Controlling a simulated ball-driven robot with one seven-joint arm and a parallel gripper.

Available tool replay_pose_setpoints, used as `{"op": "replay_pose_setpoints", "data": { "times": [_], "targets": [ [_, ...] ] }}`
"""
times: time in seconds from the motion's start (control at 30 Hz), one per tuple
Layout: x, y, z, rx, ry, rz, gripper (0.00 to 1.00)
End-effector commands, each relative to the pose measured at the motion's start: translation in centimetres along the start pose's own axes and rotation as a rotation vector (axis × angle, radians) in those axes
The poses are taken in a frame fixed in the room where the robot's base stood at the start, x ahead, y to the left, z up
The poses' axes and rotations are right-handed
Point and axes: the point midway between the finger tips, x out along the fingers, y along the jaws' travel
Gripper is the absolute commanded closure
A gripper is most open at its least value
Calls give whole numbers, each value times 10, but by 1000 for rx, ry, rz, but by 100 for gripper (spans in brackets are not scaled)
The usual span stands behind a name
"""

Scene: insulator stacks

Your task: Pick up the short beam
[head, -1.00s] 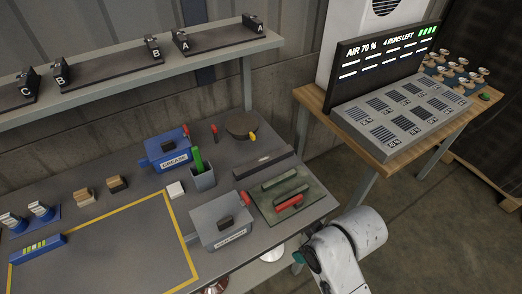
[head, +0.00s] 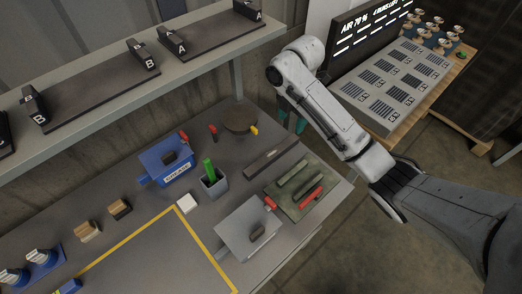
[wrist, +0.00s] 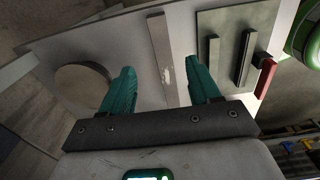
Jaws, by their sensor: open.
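A dark grey flat bar, which looks like the short beam (head: 271,157), lies on the bench just behind the green mat. In the wrist view the beam (wrist: 159,50) runs away from me, between the lines of my two teal fingers, with a small pale mark on it. My gripper (head: 291,121) is open and empty, above the back right part of the bench in the head view. The wrist view shows its fingers (wrist: 162,68) spread wide with nothing between them. The gap in height to the beam is hard to judge.
The green mat (head: 325,189) with dark bars and a red-handled tool (head: 310,197) is right beside the beam. A round dark disc (head: 241,116) and a grey cup (head: 213,187) stand to its left. A shelf (head: 146,97) overhangs the back.

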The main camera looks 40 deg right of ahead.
Motion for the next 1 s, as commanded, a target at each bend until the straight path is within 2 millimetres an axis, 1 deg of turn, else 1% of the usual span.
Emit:
{"op": "replay_pose_setpoints", "data": {
  "times": [0.03,0.1,0.3,0.4,0.57,0.63,0.83,0.9,1.0],
  "targets": [
    [2,-3,7,-13,-7,-14,38],
    [8,-5,10,-22,-10,-24,38],
    [39,-5,10,-23,-9,-24,38],
    [50,-5,10,-23,-10,-22,38],
    [59,-5,10,-23,-10,-21,38],
    [65,-5,10,-22,-10,-22,38],
    [95,-4,10,-22,-10,-22,38],
    [102,-4,10,-22,-11,-21,38],
    [107,-4,10,-23,-11,-20,38]
  ]
}}
